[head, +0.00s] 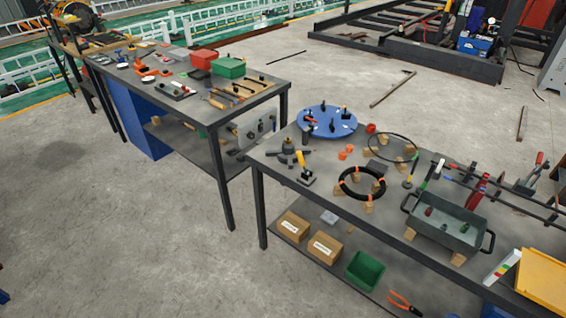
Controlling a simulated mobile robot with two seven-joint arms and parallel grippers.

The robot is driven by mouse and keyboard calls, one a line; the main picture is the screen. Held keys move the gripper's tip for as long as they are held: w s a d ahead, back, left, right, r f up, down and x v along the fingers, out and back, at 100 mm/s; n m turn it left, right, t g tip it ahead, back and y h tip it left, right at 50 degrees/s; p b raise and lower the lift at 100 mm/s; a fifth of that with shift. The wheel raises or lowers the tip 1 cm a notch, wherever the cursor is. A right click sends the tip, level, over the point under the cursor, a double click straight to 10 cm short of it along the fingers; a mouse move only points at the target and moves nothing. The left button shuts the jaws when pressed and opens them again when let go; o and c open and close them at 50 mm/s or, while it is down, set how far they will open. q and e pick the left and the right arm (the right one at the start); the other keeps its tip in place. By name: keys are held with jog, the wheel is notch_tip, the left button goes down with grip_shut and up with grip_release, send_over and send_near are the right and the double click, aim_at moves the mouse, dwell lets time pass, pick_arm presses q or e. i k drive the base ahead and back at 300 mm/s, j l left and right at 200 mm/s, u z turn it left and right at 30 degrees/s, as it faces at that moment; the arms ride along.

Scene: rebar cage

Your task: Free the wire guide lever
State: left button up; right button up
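Neither of my grippers shows in the head view. I cannot tell for sure which thing is the wire guide lever. A small device with a yellow upright handle (300,160) and a dark base stands near the left end of the right workbench. A black wire coil (347,190) with orange ties rests on wooden blocks beside it. A thinner dark ring (370,147) lies on blocks behind the coil. A blue round plate (340,118) with several small black fittings sits at the back left of this bench.
The right workbench (385,225) also carries a grey tray (462,222) and a yellow bin (543,282). Its lower shelf holds cardboard boxes (292,226) and a green bin (365,268). A left workbench (262,98) holds tools. Concrete floor (120,240) in front is clear.

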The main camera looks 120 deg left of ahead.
aim_at(302, 161)
jog(key=j+u, duration=0.1)
jog(key=u, duration=3.65)
jog(key=i+j+z, duration=0.35)
jog(key=i, duration=0.15)
jog(key=i+j+z, duration=0.3)
jog(key=i, duration=0.15)
jog(key=i+j+z, duration=0.35)
jog(key=i+j, duration=0.05)
jog(key=i, duration=0.05)
